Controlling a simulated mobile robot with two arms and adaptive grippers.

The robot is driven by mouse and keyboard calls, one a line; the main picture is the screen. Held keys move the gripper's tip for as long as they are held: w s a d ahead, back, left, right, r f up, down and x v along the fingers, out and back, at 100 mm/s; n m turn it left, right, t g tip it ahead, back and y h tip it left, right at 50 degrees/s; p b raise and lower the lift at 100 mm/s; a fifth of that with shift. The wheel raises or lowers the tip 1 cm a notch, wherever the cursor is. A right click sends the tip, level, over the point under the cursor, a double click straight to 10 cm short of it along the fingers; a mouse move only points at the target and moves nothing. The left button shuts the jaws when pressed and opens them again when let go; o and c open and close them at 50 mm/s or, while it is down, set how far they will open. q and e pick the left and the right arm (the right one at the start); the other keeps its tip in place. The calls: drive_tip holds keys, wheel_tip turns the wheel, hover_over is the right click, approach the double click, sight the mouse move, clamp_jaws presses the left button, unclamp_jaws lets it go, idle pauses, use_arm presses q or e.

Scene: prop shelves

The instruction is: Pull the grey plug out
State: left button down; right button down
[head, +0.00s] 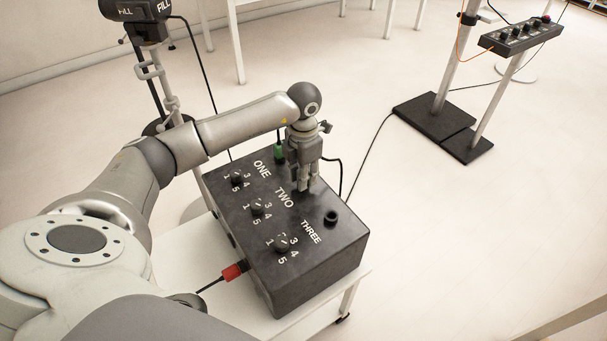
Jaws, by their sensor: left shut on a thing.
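A black box (322,270) with white labels ONE, TWO and THREE and several knobs stands on a white table. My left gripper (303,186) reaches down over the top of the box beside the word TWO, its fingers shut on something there. The grey plug cannot be made out; the fingers hide what they hold, which I take to be this plug. A black cable (340,172) runs out from behind the gripper. I cannot tell whether the held thing is still seated in the box. My right gripper is not in view.
A green plug (279,152) stands behind the gripper near ONE. A dark round socket (331,216) beside THREE looks empty. Stands and a switch strip (520,36) are at the back right.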

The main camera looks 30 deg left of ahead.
use_arm(q)
drive_tip(key=shift+r, duration=0.35)
idle(0.8)
drive_tip(key=shift+r+p, duration=0.45)
drive_tip(key=shift+p, duration=0.05)
drive_tip(key=shift+r+p, duration=0.9)
drive_tip(key=shift+r, duration=0.4)
drive_tip(key=shift+r, duration=0.15)
drive_tip(key=shift+r+p, duration=1.3)
drive_tip(key=shift+r, duration=0.5)
